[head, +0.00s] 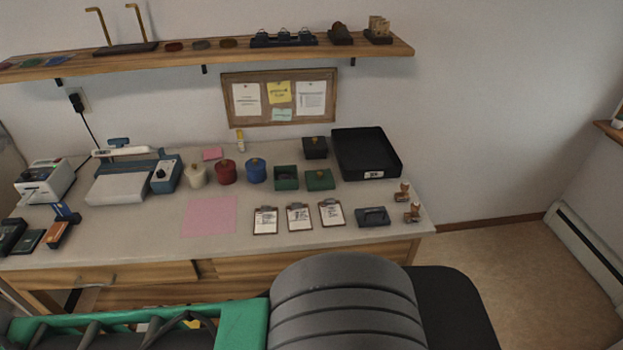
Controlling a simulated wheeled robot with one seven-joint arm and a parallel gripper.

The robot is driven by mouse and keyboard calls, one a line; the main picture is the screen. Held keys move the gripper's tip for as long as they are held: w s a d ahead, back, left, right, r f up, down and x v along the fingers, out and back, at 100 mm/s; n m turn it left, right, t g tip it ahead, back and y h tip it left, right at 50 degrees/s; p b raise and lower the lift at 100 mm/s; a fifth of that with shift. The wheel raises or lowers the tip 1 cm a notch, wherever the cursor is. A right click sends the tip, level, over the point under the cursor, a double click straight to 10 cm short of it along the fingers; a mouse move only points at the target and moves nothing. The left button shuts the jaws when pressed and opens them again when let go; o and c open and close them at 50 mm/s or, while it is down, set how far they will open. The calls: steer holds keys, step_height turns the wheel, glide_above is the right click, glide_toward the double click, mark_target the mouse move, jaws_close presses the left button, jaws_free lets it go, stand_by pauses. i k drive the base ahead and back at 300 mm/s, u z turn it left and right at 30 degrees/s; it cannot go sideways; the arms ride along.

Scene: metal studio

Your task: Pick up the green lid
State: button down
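The green lid (319,180) lies on the desk (345,188), right of the middle. It is a dark green square with a small brass-coloured knob on top. Just left of it stands an open green box (286,184) with something dark inside that I cannot make out. The lid is beside the box, not on it. My gripper is not in view; only parts of my own body show along the bottom edge.
A black lidded box (315,150) stands behind the lid, with a black tray (366,169) to its right. Blue (256,172), red (226,173) and cream (196,176) pots stand left. Clipboards (299,217) lie in front. A shelf (200,55) hangs above.

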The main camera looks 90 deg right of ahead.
mark_target(317, 180)
steer(key=z, duration=3.1)
steer(key=k, duration=0.25)
steer(key=u, duration=0.4)
steer(key=i, duration=0.75)
steer(key=u, duration=0.5)
